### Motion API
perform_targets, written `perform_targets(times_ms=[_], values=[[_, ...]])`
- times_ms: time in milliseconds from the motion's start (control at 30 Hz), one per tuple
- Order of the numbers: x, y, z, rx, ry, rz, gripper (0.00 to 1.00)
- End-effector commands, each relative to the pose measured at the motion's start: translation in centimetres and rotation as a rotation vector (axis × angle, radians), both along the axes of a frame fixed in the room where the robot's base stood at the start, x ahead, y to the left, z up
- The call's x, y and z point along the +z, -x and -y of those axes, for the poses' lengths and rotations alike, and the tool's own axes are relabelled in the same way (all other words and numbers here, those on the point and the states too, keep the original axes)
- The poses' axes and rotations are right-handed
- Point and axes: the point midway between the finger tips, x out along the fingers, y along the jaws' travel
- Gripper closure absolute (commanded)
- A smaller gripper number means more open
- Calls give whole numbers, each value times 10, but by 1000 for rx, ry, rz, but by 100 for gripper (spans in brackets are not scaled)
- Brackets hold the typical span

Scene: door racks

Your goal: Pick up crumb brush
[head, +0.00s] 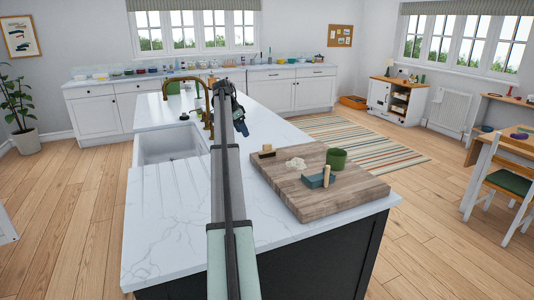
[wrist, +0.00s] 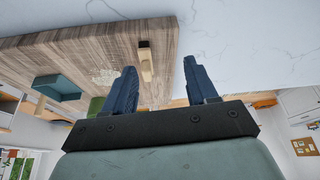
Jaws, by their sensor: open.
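A small pale wooden piece with a dark part, which looks like the crumb brush (head: 266,152), lies near the far left corner of the wooden board (head: 300,200). In the wrist view, the brush (wrist: 145,62) shows beyond my fingertips, closer to the left finger. My gripper (head: 243,127) is open and empty, above the worktop and left of the board in the head view. Its two blue fingers (wrist: 160,70) are apart and do not appear to touch the brush. Pale crumbs (head: 296,163) lie on the board beside the brush.
A teal pan-like piece (head: 318,181) with an upright wooden peg and a green cup (head: 336,158) stand on the board. A sink (head: 168,144) with a brass tap (head: 208,100) lies left of my arm. The marble worktop (head: 175,225) around the board is mostly clear.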

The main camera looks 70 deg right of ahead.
Motion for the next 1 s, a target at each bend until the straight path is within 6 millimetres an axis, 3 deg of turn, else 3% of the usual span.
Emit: perform_targets(times_ms=[33,100,233,467,800,1000], values=[[8,20,13,-38,-3,-1,43],[14,41,22,-77,-6,-3,43],[21,64,32,-123,-11,-5,43],[12,74,36,-135,-14,-5,43],[-38,88,51,-134,-14,-6,43],[-57,93,56,-134,-13,-4,43]])
